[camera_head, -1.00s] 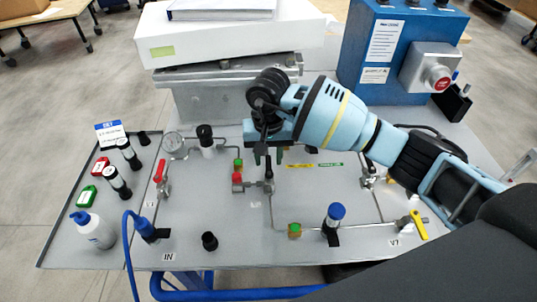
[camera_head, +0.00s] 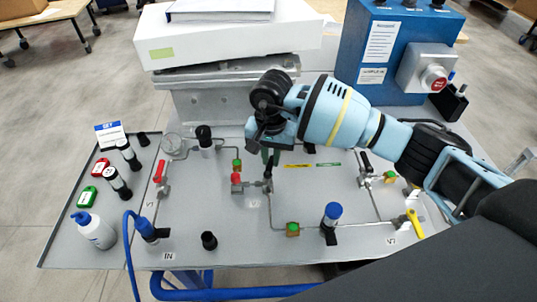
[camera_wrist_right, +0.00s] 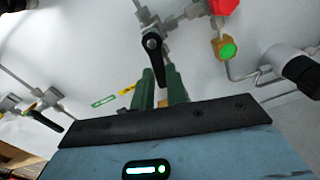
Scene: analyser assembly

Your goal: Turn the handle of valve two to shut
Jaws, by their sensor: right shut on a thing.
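A valve with a black lever handle (camera_head: 267,173) sits on the pipework in the middle of the grey panel. In the right wrist view the handle (camera_wrist_right: 153,45) runs from its pivot down between the green fingers. No readable label shows which valve it is. My right gripper (camera_head: 269,157) comes over the panel from the right. In the right wrist view its fingers (camera_wrist_right: 162,85) are shut on the handle's free end; the tip is partly hidden. My left gripper is not in view.
A red and a green fitting (camera_head: 237,180) lie just left of the valve. A blue-capped part (camera_head: 332,218) and a yellow handle (camera_head: 416,224) stand nearer the front right.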

